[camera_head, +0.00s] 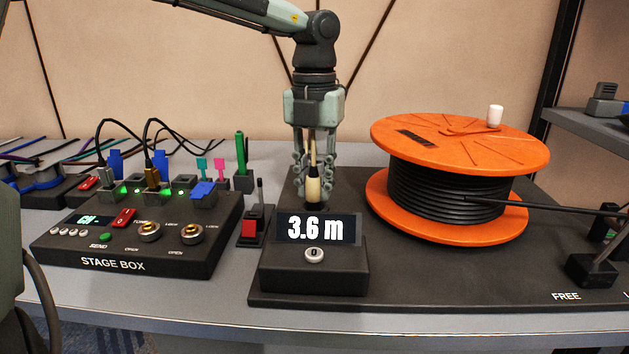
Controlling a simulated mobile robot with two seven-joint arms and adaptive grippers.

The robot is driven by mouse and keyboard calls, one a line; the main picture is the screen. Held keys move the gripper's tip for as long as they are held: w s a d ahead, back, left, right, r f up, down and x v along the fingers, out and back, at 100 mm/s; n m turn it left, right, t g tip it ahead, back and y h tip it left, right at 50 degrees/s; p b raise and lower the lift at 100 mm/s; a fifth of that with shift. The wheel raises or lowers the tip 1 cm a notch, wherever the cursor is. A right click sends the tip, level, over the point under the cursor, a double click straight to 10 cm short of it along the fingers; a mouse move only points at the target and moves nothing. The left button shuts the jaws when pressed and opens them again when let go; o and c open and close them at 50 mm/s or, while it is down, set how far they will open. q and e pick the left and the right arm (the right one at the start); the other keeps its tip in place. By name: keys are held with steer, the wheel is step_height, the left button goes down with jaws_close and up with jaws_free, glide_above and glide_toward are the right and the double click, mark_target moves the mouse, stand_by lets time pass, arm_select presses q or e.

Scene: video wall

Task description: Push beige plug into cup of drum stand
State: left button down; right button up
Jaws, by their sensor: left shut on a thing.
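My left gripper (313,172) points straight down with its fingers closed around the beige plug (313,188). The plug is upright, with a beige body and a dark lower end, and a thin tan cable rises from it between the fingers. It shows just above and behind the display box. The drum stand (440,270) is a dark plate carrying an orange drum (460,140) wound with black cable. The stand's cup cannot be made out. Whether the plug's lower end is in it is hidden by the display box. My right gripper is not in view.
The display box (314,272) reads 3.6 m and stands at the stand's front left. A stage box (135,235) with cables, sockets and lit green lights lies to the left. A red switch (251,228) sits between them. A dark lever block (592,268) stands at right, near FREE.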

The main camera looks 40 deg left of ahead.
arm_select(q)
steer(key=shift+f, duration=0.1)
steer(key=shift+f+b, duration=0.35)
steer(key=shift+b, duration=0.15)
steer(key=c, duration=1.2)
jaws_free()
steer(key=shift+r, duration=0.15)
step_height(320, 180, up, 12)
steer(key=shift+f, duration=0.1)
